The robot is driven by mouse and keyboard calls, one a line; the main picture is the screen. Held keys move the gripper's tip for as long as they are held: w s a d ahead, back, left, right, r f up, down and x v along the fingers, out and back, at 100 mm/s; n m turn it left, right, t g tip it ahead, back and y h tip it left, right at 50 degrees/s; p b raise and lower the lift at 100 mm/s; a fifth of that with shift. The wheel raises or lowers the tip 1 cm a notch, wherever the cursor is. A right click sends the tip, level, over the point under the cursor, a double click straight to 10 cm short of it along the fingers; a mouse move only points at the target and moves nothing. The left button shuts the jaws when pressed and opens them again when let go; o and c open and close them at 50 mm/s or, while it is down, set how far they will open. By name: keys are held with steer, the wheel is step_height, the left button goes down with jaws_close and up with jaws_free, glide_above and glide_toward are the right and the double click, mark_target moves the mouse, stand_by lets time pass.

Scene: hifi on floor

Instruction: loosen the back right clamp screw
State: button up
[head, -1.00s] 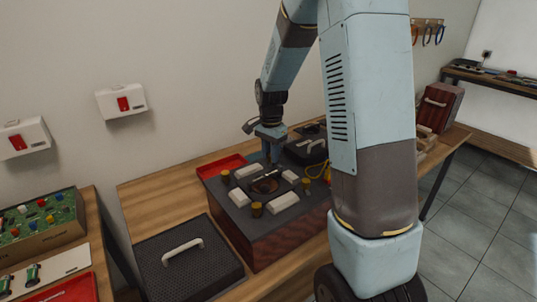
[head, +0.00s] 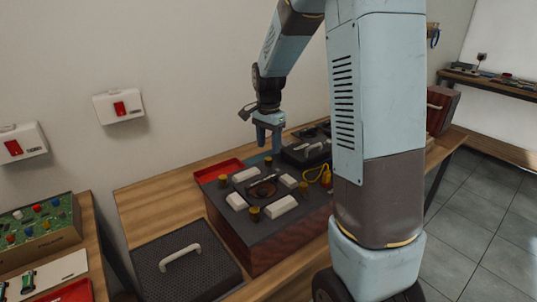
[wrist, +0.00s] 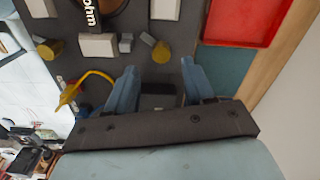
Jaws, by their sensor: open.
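A dark-topped box with reddish wooden sides (head: 281,238) stands on the bench with brass-yellow clamp screws at its corners. The back right clamp screw (head: 268,161) shows just below my gripper (head: 268,148) in the head view. In the wrist view the same screw (wrist: 161,52) lies just beyond the fingertips, roughly in line with the gap between them. My gripper (wrist: 158,77) is open, with nothing between its fingers. The front right screw (wrist: 50,48) is farther left there. The back left screw (head: 222,180) and front left screw (head: 255,213) are clear of the gripper.
White blocks (head: 281,206) sit between the screws around a round centre. A yellow cable (wrist: 80,86) lies near the front right screw. A red tray (wrist: 242,22) is beside the box. A black cover with a handle (head: 187,272) lies in front on the left.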

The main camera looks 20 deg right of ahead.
mark_target(269, 159)
step_height(269, 159, up, 8)
stand_by(0.4)
